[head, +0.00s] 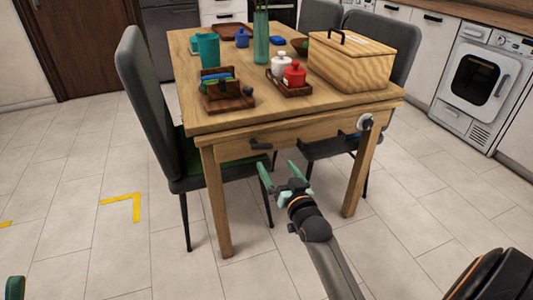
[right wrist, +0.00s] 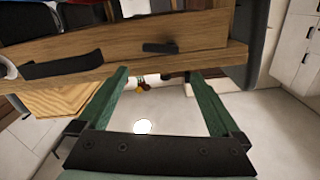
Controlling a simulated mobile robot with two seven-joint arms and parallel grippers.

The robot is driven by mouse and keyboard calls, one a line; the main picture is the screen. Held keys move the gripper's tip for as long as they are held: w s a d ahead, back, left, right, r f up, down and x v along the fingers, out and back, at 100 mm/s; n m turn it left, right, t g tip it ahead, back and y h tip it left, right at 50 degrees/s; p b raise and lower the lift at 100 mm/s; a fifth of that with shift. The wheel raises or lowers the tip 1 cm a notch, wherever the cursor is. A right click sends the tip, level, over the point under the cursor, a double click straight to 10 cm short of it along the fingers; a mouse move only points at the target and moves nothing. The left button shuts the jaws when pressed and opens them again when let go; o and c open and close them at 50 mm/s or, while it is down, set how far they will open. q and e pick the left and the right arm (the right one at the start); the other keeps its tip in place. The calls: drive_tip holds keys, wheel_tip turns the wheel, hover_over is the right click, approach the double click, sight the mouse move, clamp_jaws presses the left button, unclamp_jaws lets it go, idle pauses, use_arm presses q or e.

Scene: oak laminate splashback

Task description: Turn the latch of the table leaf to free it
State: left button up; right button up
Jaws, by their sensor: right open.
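The wooden table (head: 300,115) has two dark fittings on its front edge. At the right corner, a dark lever (head: 349,136) sits beside a round white plate (head: 366,122); it looks like the latch and lies near level. In the right wrist view the lever (right wrist: 62,66) is at left. A small dark handle (head: 260,145) is on the left of the apron and shows in the right wrist view (right wrist: 160,47). My right gripper (head: 279,172) is open and empty, below and in front of the apron, apart from both fittings. A green tip of my left gripper (head: 14,288) shows at bottom left.
On the tabletop are a wooden box (head: 350,62), a teal cup (head: 207,50), a red jar (head: 294,74) and a wooden tray (head: 228,102). A grey chair (head: 147,100) stands at the left. The tiled floor before the table is clear.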

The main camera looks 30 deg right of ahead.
sight(264, 146)
drive_tip(key=b+x, duration=0.3)
drive_tip(key=x, duration=0.6)
drive_tip(key=shift+w, duration=0.3)
use_arm(q)
wheel_tip(264, 146, down, 4)
drive_tip(key=shift+w+d+r+n, duration=0.15)
drive_tip(key=shift+r+n, duration=0.1)
drive_tip(key=shift+n, duration=0.15)
use_arm(e)
drive_tip(key=shift+c, duration=0.2)
